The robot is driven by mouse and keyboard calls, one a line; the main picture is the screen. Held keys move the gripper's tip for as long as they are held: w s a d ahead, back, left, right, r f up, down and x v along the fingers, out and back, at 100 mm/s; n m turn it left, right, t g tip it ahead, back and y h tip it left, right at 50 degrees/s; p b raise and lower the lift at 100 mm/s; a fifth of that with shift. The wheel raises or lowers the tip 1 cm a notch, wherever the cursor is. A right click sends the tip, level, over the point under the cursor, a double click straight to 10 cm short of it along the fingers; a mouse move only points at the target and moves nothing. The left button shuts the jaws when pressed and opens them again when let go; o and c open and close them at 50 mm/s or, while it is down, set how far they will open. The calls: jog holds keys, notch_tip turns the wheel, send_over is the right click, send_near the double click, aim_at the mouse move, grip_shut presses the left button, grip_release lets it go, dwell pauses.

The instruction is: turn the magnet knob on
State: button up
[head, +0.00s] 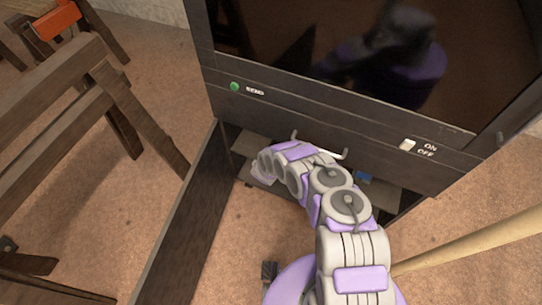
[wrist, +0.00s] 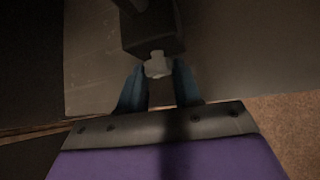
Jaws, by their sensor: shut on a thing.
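A small pale grey knob (wrist: 158,64) sits on the near face of a dark block (wrist: 152,36) in the wrist view; I take it to be the magnet knob. The blue fingers of my gripper (wrist: 159,78) are on either side of the knob and shut on it. Which way the knob is turned is too dim to tell. In the head view my gripper (head: 262,172) reaches low under the front panel, by a dark shelf. My arm hides the knob and block there.
The dark cabinet's front panel (head: 330,115) has a green SEND button (head: 234,86), a white ON/OFF switch (head: 408,145) and a metal handle (head: 343,154) close above my arm. A dark side board (head: 180,225) stands at left, wooden frames (head: 75,95) beyond. A pale pole (head: 470,240) crosses the right.

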jog(key=shift+s+f+y, duration=0.1)
jog(key=shift+y, duration=0.3)
jog(key=o, duration=1)
jog(key=shift+o, duration=0.2)
jog(key=p+v, duration=0.6)
jog(key=v, duration=1.1)
jog(key=shift+s+a, duration=0.1)
jog(key=shift+s, duration=0.05)
